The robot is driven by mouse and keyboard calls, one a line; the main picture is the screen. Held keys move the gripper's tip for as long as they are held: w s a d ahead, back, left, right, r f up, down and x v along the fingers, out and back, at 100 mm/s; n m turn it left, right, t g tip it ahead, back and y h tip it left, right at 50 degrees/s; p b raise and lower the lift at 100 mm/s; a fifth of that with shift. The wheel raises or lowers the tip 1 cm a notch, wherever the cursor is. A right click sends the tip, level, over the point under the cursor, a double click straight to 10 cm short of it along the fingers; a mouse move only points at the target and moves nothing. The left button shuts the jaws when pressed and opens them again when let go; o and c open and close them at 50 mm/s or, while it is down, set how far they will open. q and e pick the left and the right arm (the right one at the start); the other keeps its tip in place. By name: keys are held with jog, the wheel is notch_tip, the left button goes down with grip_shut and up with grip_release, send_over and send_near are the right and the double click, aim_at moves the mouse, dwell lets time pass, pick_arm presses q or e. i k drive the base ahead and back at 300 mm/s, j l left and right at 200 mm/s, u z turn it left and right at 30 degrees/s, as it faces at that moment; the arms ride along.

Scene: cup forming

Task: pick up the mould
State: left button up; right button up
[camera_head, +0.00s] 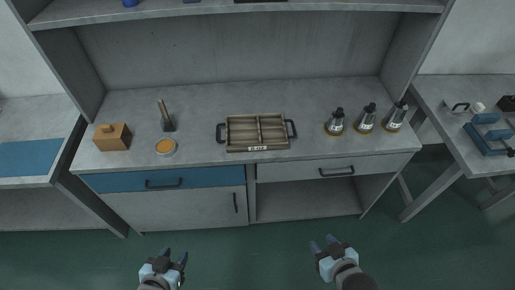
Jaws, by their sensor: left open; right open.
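I cannot tell for certain which thing is the mould. A brown wooden tray (227,134) with compartments, black side handles and a small white label sits at the middle of the grey workbench (205,125). A blue device (478,137) with dark parts stands on the side table at the far right, partly cut off by the picture edge. My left gripper (175,254) is open and empty, in front of the bench at the bottom. My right gripper (322,243) is open and empty, also in front of the bench. Both are apart from everything on it.
A wooden box (113,137), an orange-topped round dish (166,147) and an upright dark tool (166,118) stand at the left. Three metal-and-black bottles (365,119) stand at the right. Side walls and a shelf (230,8) frame the bench. Bare bench lies around the tray.

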aim_at(334, 127)
jog(key=k+l, duration=0.1)
jog(key=l, duration=0.35)
jog(key=k+l, duration=0.15)
jog(key=l, duration=0.25)
jog(key=k+l, duration=0.1)
jog(key=l, duration=0.35)
jog(key=k+l, duration=0.1)
jog(key=l, duration=0.3)
jog(key=k+l, duration=0.15)
jog(key=l, duration=0.3)
jog(key=k+l, duration=0.1)
jog(key=l, duration=0.3)
